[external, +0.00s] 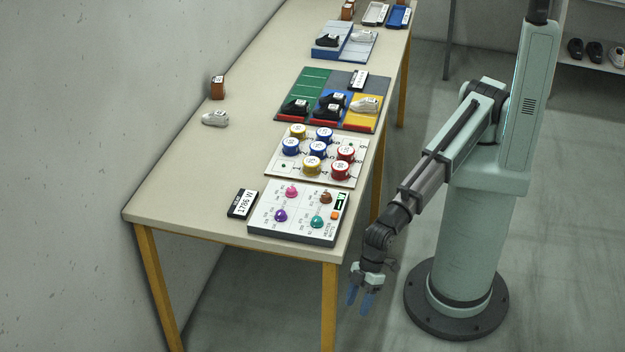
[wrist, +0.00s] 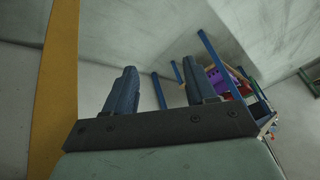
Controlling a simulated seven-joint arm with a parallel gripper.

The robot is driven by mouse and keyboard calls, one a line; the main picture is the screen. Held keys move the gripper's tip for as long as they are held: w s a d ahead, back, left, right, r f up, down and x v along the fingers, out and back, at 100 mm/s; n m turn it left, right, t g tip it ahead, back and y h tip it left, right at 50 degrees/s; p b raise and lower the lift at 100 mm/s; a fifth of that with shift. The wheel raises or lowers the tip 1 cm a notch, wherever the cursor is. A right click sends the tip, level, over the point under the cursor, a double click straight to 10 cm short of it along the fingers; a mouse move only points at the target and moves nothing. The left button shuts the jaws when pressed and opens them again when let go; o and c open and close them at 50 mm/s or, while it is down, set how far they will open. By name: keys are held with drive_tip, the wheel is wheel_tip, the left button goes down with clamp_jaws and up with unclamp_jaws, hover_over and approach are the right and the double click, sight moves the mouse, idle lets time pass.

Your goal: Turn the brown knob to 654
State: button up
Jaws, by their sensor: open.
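The brown knob (external: 326,198) sits at the upper right of the white control panel (external: 268,214) on the near end of the table, in the external view. A pink knob (external: 292,192), a purple knob (external: 281,215) and a teal knob (external: 317,222) share the panel. The numbers around the brown knob are too small to read. My gripper (external: 362,298) hangs low beside the table, right of its near corner and below the tabletop. It is open and empty, well away from the panel. Its two blue fingers also show apart in the wrist view (wrist: 162,92).
A black display (external: 242,204) reading about 1786 W lies left of the panel. Behind it is a board with several coloured round pieces (external: 317,150). The table edge and a wooden leg (external: 329,305) stand between my gripper and the panel. A white shoe (external: 215,118) lies at left.

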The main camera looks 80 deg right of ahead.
drive_tip(key=w+a+r+n+t, duration=0.2)
drive_tip(key=a+r+n+t, duration=0.15)
drive_tip(key=r, duration=0.95)
wheel_tip(320, 180, up, 21)
drive_tip(key=n+g+h, duration=0.3)
drive_tip(key=g+h, duration=0.3)
hover_over(326, 194)
drive_tip(key=shift+y, duration=0.3)
wheel_tip(326, 194, down, 13)
drive_tip(key=shift+f, duration=0.2)
clamp_jaws()
